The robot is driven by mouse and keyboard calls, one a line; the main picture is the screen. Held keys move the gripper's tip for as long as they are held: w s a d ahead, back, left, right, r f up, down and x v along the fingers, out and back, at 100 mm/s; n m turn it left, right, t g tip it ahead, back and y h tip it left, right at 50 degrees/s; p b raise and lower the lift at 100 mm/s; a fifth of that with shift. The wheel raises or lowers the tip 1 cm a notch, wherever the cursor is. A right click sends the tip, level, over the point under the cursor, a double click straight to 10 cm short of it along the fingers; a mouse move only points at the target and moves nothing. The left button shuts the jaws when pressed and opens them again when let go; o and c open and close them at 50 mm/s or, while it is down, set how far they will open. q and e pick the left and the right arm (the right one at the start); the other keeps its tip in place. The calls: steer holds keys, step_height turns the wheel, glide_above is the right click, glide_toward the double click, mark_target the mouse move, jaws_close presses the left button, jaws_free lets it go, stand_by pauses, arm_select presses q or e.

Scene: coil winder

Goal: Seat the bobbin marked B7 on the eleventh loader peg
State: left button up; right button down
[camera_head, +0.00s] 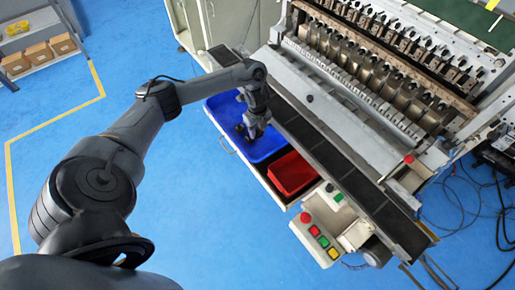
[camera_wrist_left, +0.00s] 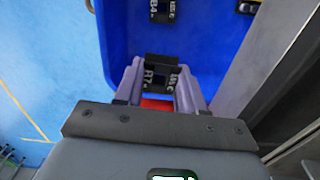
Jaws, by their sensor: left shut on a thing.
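My left gripper (camera_head: 255,130) is over the blue tray (camera_head: 268,150) in the head view. In the left wrist view my left gripper (camera_wrist_left: 160,85) is shut on a black bobbin (camera_wrist_left: 158,68) with a white label reading B7. The head view is too small to tell whether the bobbin touches the tray floor. Another black bobbin marked B4 (camera_wrist_left: 163,10) lies in the tray, and part of a further labelled one (camera_wrist_left: 248,7) shows to its right. The individual loader pegs cannot be made out on the coil winder (camera_head: 375,75). My right gripper is not in view.
A red bin (camera_head: 291,173) sits beside the blue tray. A long dark rail (camera_head: 335,160) runs between the tray and the winder. A button panel (camera_head: 318,238) stands at the near end. Blue floor is open at left; shelves with boxes (camera_head: 38,52) stand far left.

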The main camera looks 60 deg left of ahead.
arm_select(q)
glide_above(257, 148)
step_height(257, 148, down, 6)
steer(key=shift+r+b, duration=0.1)
steer(key=shift+b, duration=0.3)
step_height(257, 148, down, 4)
steer(key=shift+d+r, duration=0.1)
steer(key=shift+r, duration=0.1)
steer(key=shift+f, duration=0.1)
steer(key=shift+f, duration=0.15)
steer(key=o, duration=1.1)
steer(key=shift+c, duration=0.2)
